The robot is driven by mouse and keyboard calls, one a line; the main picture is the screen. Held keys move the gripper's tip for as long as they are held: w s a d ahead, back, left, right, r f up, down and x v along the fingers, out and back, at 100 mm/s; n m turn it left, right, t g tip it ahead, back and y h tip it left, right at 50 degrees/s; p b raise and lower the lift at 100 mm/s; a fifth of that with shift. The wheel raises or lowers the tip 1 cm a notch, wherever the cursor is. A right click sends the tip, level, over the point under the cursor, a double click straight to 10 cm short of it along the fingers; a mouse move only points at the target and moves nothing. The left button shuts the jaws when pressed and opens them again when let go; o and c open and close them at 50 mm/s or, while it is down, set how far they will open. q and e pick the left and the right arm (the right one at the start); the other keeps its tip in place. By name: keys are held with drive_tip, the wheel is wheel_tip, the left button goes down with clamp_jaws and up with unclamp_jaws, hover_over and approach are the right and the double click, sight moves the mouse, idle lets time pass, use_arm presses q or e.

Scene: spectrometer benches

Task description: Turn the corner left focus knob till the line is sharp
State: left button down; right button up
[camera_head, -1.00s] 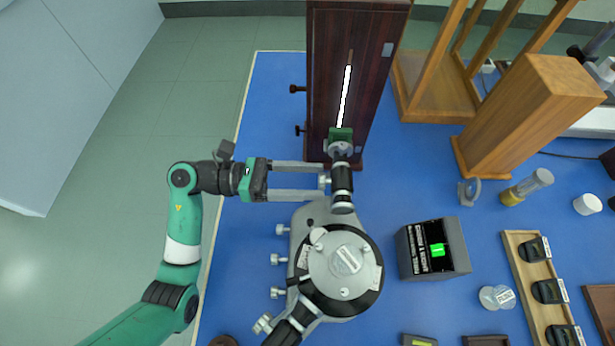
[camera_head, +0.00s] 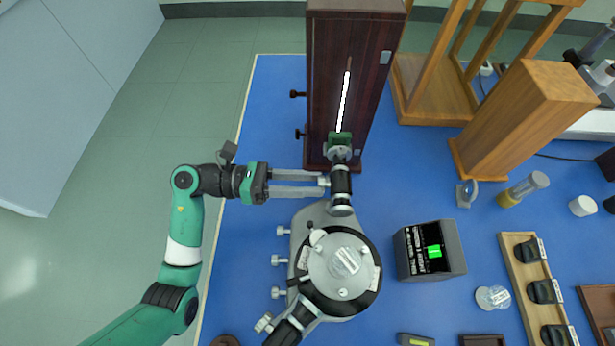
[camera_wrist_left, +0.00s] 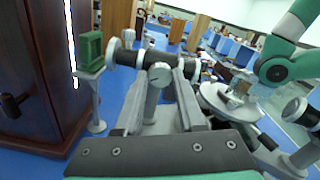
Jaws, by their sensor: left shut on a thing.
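The spectrometer (camera_head: 343,270) stands on the blue bench top. Its black tube (camera_head: 341,190) points up the picture toward a green block (camera_head: 340,140) at the lamp housing. The focus knob (camera_wrist_left: 160,74) is a pale round knob on the left side of that tube. My left gripper (camera_head: 325,183) reaches in from the left and is shut on the knob. The left wrist view shows the knob between the fingertips (camera_wrist_left: 160,92). A dark display box (camera_head: 431,250) stands right of the spectrometer. Its green patch is too small to judge sharpness. My right gripper is out of view.
A tall dark wooden housing (camera_head: 333,70) with a bright white slit stands beyond the tube. Several silver screws (camera_head: 281,261) stick out left of the spectrometer. A wooden block (camera_head: 525,110) and a tray of dark holders (camera_head: 515,255) lie to the right.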

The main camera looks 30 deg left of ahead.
use_arm(q)
drive_tip(key=shift+f+n+p, duration=0.1)
drive_tip(key=shift+n+p, duration=9.05)
drive_tip(key=shift+n, duration=3.85)
drive_tip(key=c, duration=0.5)
unclamp_jaws()
drive_tip(key=v, duration=1.1)
drive_tip(key=shift+s+a+b, duration=0.15)
drive_tip(key=shift+a+b, duration=0.15)
